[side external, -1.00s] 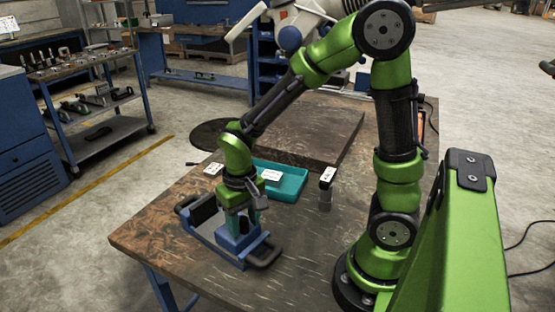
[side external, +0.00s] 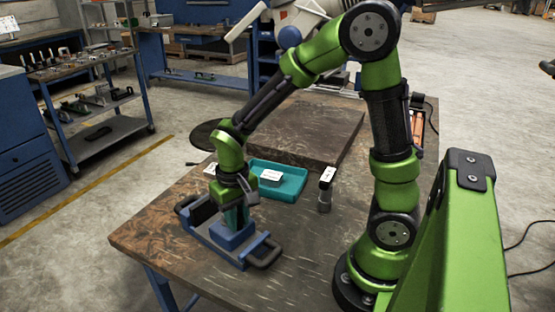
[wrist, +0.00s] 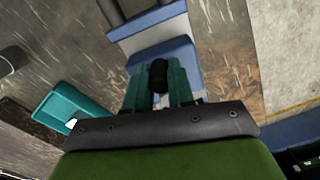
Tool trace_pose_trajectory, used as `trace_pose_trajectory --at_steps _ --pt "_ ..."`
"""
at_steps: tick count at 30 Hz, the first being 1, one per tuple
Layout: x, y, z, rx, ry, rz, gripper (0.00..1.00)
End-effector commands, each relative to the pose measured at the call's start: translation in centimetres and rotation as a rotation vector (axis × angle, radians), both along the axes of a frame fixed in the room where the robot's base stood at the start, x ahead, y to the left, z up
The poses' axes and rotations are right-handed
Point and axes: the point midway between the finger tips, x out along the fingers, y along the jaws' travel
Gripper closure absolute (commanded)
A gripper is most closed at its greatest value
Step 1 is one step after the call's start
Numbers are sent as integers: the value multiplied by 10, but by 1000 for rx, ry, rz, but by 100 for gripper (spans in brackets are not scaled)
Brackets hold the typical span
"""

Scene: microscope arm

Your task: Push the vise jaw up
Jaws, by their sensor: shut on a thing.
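The blue vise (side external: 204,236) lies on the brown worktop, with a dark handle at each end. Its blue jaw block (side external: 233,237) sits on the frame, with a gap toward the far-left end. My gripper (side external: 236,217) points down onto this block. In the wrist view, the teal fingers (wrist: 160,82) close on both sides of a black knob (wrist: 159,72) at the blue jaw (wrist: 178,58). The vise frame (wrist: 150,20) runs upward beyond the jaw there. The fingers and wrist partly hide the jaw.
A teal tray (side external: 295,191) holding a white-topped box (side external: 271,176) lies behind the gripper. A small upright container (side external: 325,190) stands right of it. A dark slab (side external: 310,132) lies farther back. The worktop in front of the vise is clear.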

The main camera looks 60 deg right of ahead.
Motion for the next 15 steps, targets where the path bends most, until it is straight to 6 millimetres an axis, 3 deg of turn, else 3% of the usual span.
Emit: trace_pose_trajectory --at_steps 1,6,15 --pt "14 -3 0 0 -5 -2 100" --pt "47 -9 1 0 -8 -1 100" --pt "60 -12 1 -1 -11 2 100"
